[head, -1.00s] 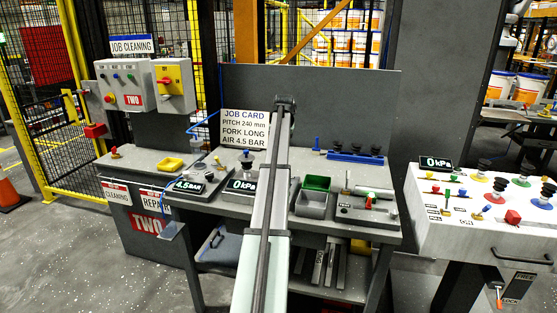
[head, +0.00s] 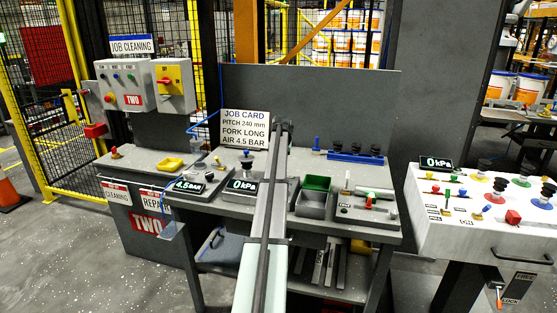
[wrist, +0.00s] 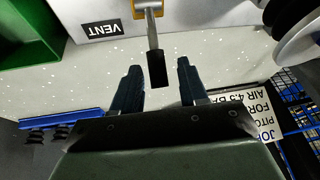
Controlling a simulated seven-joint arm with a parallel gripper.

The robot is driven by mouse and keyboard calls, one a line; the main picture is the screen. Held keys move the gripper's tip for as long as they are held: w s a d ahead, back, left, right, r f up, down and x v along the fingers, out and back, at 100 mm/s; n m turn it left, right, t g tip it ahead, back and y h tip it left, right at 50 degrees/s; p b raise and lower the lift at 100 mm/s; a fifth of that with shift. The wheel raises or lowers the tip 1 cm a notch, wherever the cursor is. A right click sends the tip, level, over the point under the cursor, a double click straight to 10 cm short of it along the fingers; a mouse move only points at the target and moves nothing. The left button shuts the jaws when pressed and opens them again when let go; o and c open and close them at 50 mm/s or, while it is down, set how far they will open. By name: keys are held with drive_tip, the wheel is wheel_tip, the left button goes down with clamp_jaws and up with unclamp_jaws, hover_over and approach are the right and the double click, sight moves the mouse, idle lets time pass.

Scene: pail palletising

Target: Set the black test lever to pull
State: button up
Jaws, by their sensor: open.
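In the wrist view, a black-tipped lever (wrist: 157,68) with a metal shank comes out of an orange-edged mount on a pale panel (wrist: 190,16). A VENT label (wrist: 101,28) sits beside the mount. My gripper (wrist: 159,66) is open. Its two dark fingers stand on either side of the lever's black tip, with a gap visible on each side. Whether the tip is at finger depth is hard to tell. In the head view I cannot make out the lever or the fingers; my arm covers that part of the bench.
A green bin (wrist: 28,32) and a blue rack (wrist: 62,119) lie to the left in the wrist view. A pale round part (wrist: 293,35) is close on the right. In the head view, the job card (head: 245,128) stands behind the bench and a 0 kPa display (head: 243,186) is left of my arm.

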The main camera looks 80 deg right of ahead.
clamp_jaws()
idle(0.5)
drive_tip(key=shift+a+r+h, duration=0.2)
drive_tip(key=shift+a+h, duration=0.4)
drive_tip(key=shift+h, duration=0.15)
drive_tip(key=shift+a+r+h, duration=0.2)
drive_tip(key=shift+a+h, duration=0.4)
drive_tip(key=shift+h, duration=0.15)
drive_tip(key=a+h, duration=0.2)
drive_tip(key=shift+r+n+h, duration=0.15)
drive_tip(key=shift+n+h, duration=0.15)
drive_tip(key=a+h, duration=0.1)
drive_tip(key=h, duration=0.1)
drive_tip(key=shift+a+h, duration=0.3)
drive_tip(key=shift+a, duration=0.1)
drive_tip(key=shift+a+f+n+t+h, duration=0.15)
drive_tip(key=shift+a+h, duration=0.2)
drive_tip(key=shift+h, duration=0.35)
drive_tip(key=shift+a+f+n+t+h, duration=0.15)
drive_tip(key=shift+a+h, duration=0.2)
drive_tip(key=shift+h, duration=0.65)
